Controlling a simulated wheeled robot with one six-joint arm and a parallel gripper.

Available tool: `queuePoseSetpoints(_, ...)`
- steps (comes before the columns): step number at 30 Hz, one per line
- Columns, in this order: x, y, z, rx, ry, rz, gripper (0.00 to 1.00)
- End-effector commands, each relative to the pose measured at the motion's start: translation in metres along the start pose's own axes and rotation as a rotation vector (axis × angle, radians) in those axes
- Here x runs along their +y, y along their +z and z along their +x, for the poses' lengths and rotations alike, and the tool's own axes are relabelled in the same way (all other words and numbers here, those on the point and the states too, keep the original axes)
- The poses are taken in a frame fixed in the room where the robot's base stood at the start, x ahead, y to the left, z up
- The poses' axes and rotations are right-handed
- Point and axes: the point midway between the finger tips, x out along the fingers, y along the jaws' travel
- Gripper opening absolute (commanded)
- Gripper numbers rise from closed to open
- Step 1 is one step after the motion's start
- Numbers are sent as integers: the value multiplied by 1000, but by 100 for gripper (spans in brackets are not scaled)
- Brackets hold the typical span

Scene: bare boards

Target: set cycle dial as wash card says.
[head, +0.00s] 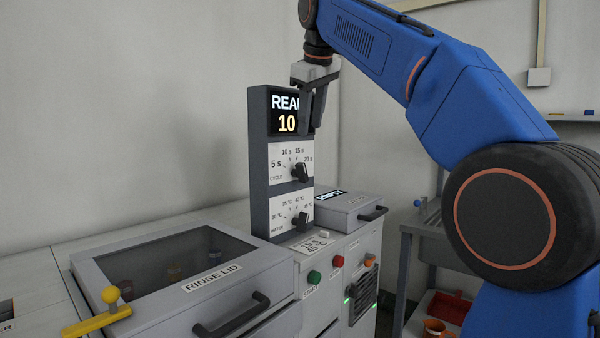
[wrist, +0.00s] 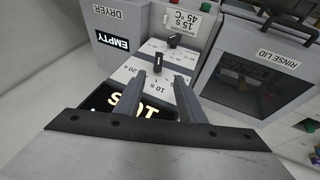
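The cycle dial (head: 301,172) is a black knob on a white plate marked 5 s to 20 s. It also shows in the wrist view (wrist: 158,63), its white mark towards the display side; the exact mark is too small to read. The wash card (head: 312,244) lies below the panel; in the wrist view the card (wrist: 180,18) reads 15 s, 45 °C. My gripper (head: 313,108) is before the display, fingers apart and empty; in the wrist view its fingertips (wrist: 159,75) are either side of the cycle dial, apparently short of it.
The water dial (head: 300,219) is below the cycle dial. The rinse lid (head: 170,262) is shut at left. The dryer (head: 345,209), labelled EMPTY, is at right. Green (head: 314,277) and red (head: 338,261) buttons are on the front. A yellow lever (head: 97,319) is at front left.

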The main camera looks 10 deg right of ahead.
Motion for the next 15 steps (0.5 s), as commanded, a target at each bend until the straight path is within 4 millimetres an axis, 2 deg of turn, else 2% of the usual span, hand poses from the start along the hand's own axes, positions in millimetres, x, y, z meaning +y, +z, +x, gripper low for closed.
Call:
queuePoseSetpoints(3, 3, -9, -3, 3, 2, -16, 36)
queuePoseSetpoints(8, 4, -10, 3, 3, 2, -20, 36)
queuePoseSetpoints(15, 3, -9, 39, 1, 1, -19, 36)
